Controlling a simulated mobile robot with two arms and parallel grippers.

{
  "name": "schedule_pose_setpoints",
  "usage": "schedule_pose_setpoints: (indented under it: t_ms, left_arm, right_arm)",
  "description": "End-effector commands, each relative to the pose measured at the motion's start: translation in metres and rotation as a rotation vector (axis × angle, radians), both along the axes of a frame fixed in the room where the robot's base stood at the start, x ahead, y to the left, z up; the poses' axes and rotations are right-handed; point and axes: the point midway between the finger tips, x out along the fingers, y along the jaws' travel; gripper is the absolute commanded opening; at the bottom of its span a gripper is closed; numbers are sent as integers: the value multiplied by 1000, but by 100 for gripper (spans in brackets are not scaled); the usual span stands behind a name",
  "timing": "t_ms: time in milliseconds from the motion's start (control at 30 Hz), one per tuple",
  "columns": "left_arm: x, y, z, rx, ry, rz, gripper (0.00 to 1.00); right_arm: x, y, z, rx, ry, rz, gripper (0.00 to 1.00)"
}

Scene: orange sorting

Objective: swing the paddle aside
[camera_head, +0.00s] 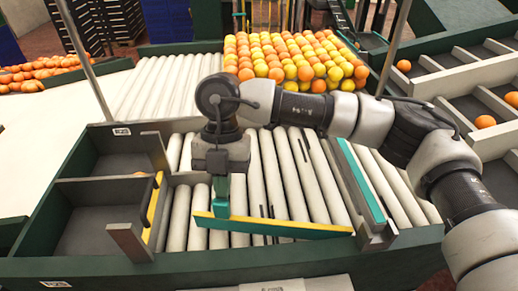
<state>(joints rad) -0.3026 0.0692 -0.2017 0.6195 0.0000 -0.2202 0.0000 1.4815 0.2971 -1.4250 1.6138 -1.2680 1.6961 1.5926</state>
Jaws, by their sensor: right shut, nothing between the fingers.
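A long paddle (285,230) with a teal face and a yellow top edge lies crosswise over the near part of the roller conveyor (285,175). Its right end is close to the grey block at the conveyor's right side. My right gripper (221,208) points down at the paddle's left part, its teal fingers shut and empty. The fingers overlap the paddle in the picture; whether they touch it I cannot tell. My left gripper is not in view.
Several oranges and yellow fruits (290,58) fill the conveyor's far end. A teal-topped bar (362,185) stands along the right side. Right-hand trays hold a few oranges (485,122).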

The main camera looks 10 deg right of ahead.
Motion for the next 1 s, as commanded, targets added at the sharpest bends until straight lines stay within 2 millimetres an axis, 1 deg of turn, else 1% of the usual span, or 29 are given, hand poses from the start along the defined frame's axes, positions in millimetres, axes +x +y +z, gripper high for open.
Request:
schedule_pose_setpoints:
  t_ms: [33, 200, 400, 700, 1000]
  left_arm:
    - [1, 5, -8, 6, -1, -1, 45]
    - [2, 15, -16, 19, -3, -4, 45]
    - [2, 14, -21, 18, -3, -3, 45]
    - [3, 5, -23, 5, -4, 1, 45]
    - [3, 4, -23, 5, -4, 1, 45]
  right_arm:
    - [-9, 4, -6, -1, -1, 36, 0]
    - [-29, 10, -5, 1, 0, 123, 0]
    - [-43, 13, -4, -1, -1, 184, 0]
    - [-48, 14, -4, -1, 1, 204, 0]
    - [-47, 13, -4, -1, 1, 203, 0]
